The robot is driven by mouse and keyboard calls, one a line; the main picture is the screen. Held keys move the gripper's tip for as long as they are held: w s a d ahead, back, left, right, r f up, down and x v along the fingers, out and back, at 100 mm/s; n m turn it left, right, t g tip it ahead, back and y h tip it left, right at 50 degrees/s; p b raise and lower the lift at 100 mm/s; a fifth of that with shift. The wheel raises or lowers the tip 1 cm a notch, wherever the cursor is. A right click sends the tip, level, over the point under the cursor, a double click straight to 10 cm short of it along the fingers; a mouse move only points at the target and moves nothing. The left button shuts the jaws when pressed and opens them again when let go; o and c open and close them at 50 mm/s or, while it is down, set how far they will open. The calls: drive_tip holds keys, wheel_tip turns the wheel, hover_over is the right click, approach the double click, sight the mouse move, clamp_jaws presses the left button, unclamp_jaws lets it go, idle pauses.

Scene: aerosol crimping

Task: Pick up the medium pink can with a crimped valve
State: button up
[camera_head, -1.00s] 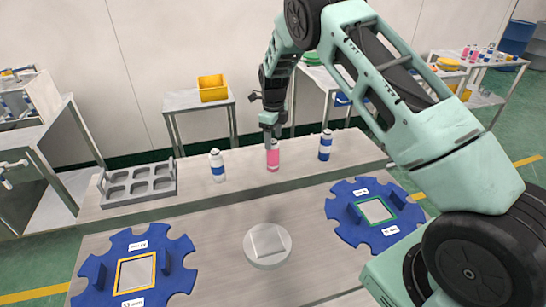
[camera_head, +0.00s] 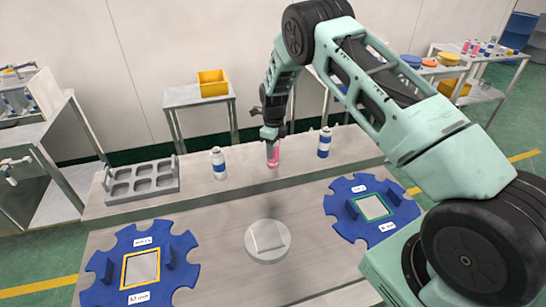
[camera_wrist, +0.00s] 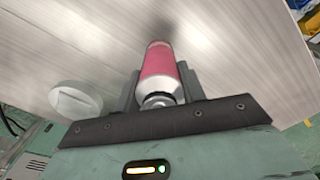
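The pink can (camera_head: 273,157), with a white top, stands on the raised shelf between two blue-and-white cans. My gripper (camera_head: 270,134) is directly above and around its top, pointing down. In the wrist view the pink can (camera_wrist: 160,68) lies between the two dark fingers of my gripper (camera_wrist: 161,82), its silvery valve end facing the camera. The fingers are close beside its sides; whether they press on it is not clear. The crimp detail of the valve is too small to tell. The can appears upright on the shelf.
A blue-and-white can stands left (camera_head: 218,163) and another right (camera_head: 324,143) of the pink can. A grey rack (camera_head: 142,180) is at the shelf's left. Blue notched plates (camera_head: 110,293) (camera_head: 350,228) and a round white disc (camera_head: 267,256) are on the lower table.

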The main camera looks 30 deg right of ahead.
wheel_tip(320, 180, up, 10)
drive_tip(key=b, duration=0.3)
drive_tip(key=s+a+f+n, duration=0.1)
drive_tip(key=s+f+n, duration=0.3)
drive_tip(key=s+n, duration=0.3)
drive_tip(key=s+a+f+n, duration=0.2)
drive_tip(key=s+f+n, duration=0.2)
drive_tip(key=s+n, duration=0.3)
drive_tip(key=s+a+f+n+b, duration=0.1)
drive_tip(key=s+f+n, duration=0.4)
drive_tip(key=n, duration=0.9)
drive_tip(key=s, duration=0.3)
drive_tip(key=shift+a+n, duration=0.3)
drive_tip(key=shift+a, duration=0.05)
